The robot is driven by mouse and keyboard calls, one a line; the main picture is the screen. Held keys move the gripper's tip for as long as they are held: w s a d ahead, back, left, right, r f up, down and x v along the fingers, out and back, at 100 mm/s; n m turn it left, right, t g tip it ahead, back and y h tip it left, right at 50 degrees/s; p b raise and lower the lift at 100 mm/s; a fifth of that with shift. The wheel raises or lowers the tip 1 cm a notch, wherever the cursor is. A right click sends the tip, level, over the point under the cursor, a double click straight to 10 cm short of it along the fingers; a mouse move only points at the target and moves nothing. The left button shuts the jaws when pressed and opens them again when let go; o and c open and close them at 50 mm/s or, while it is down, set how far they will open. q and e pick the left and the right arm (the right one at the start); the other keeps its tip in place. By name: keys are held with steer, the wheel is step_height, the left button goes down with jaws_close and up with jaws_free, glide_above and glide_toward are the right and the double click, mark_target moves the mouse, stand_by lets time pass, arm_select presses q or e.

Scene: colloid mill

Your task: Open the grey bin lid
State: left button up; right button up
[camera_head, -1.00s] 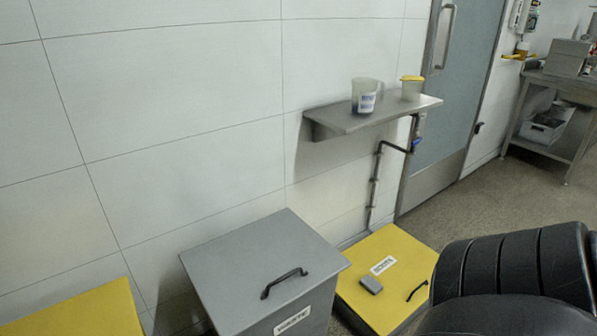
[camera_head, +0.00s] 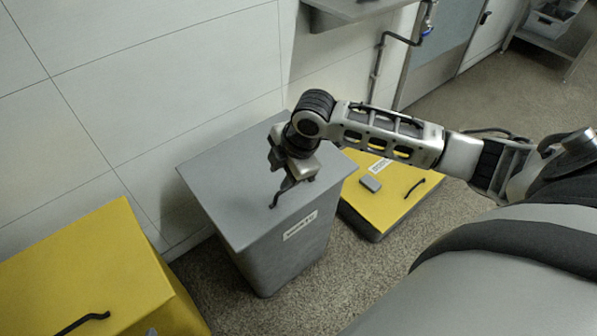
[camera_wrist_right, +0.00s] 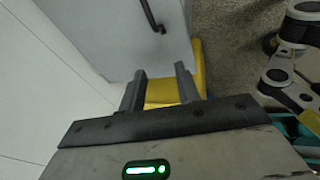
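The grey bin (camera_head: 270,255) stands against the wall with its grey lid (camera_head: 225,185) lying flat and closed. A black bar handle (camera_head: 281,194) sits near the lid's front edge, partly hidden by my right gripper. My right gripper (camera_head: 276,158) is over the lid, just behind the handle. In the right wrist view its two fingers (camera_wrist_right: 160,76) are apart with nothing between them. The handle (camera_wrist_right: 152,17) shows there beyond the fingertips, over the grey lid (camera_wrist_right: 105,35). Contact with the lid cannot be told. My left gripper is not in view.
A yellow-lidded bin (camera_head: 395,205) stands close on the right, with a small grey block (camera_head: 370,183) on its lid. Another yellow bin (camera_head: 90,265) is at left. A wall shelf (camera_head: 350,12) is above. Speckled floor lies open in front.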

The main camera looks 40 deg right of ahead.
steer(key=w+d+r+n+g+h, duration=0.1)
steer(key=d+r+h, duration=0.1)
steer(key=d+r, duration=0.4)
steer(key=b, duration=0.3)
glide_above(298, 192)
steer(key=shift+n, duration=0.3)
steer(key=s+x, duration=0.1)
steer(key=x, duration=0.4)
steer(key=s+x, duration=0.1)
steer(key=x, duration=0.5)
steer(key=s+x, duration=0.1)
steer(key=x, duration=0.4)
steer(key=shift+s+f, duration=0.1)
steer(key=shift+f, duration=0.4)
jaws_close()
